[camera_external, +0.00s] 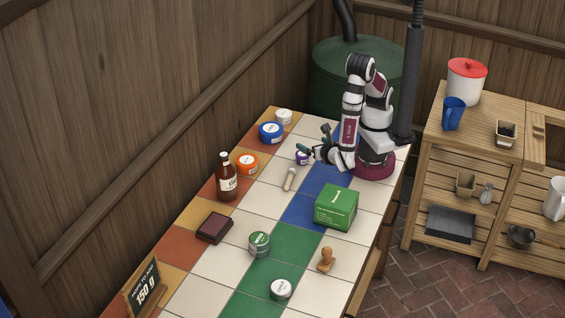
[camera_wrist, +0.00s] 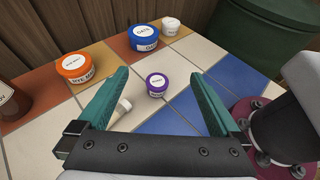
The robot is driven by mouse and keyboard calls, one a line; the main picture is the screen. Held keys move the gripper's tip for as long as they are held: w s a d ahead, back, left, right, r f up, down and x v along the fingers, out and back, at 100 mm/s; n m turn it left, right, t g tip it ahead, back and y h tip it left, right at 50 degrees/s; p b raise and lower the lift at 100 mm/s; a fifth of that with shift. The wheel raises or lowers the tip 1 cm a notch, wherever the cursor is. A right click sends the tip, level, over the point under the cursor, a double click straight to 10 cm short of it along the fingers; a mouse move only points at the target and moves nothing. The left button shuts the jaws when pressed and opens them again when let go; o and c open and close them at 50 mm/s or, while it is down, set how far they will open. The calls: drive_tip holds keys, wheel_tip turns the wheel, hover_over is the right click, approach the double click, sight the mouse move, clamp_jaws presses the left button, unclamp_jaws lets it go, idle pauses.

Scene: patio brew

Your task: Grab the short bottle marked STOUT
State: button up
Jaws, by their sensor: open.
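A brown bottle (camera_external: 226,178) with a white label stands upright on the tiled table near the wooden wall; its label is too small to read. Part of a brown bottle (camera_wrist: 11,102) shows at the left edge of the wrist view, mostly cut off. My gripper (camera_external: 315,141) is open and empty above the far part of the table, to the right of and well apart from the bottle. In the wrist view my gripper (camera_wrist: 160,75) has its teal fingers spread, with a small purple-lidded tub (camera_wrist: 157,85) on the table between them in the picture.
Orange (camera_external: 247,162), blue (camera_external: 271,132) and white (camera_external: 284,116) tubs line the wall side beyond the bottle.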

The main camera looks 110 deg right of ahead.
wheel_tip(320, 180, up, 5)
drive_tip(key=m+t+y, duration=0.6)
drive_tip(key=m+t, duration=0.5)
drive_tip(key=m, duration=1.4)
approach(217, 179)
drive_tip(key=s+r, duration=0.5)
drive_tip(key=w+d+f, duration=0.2)
drive_tip(key=w+f, duration=0.1)
drive_tip(key=w, duration=0.1)
drive_tip(key=w+d+f, duration=0.3)
drive_tip(key=f, duration=0.1)
drive_tip(key=w+d+f, duration=0.3)
drive_tip(key=w+f, duration=0.1)
drive_tip(key=shift+w+f, duration=0.25)
drive_tip(key=shift+w, duration=0.15)
drive_tip(key=shift+r, duration=0.1)
clamp_jaws()
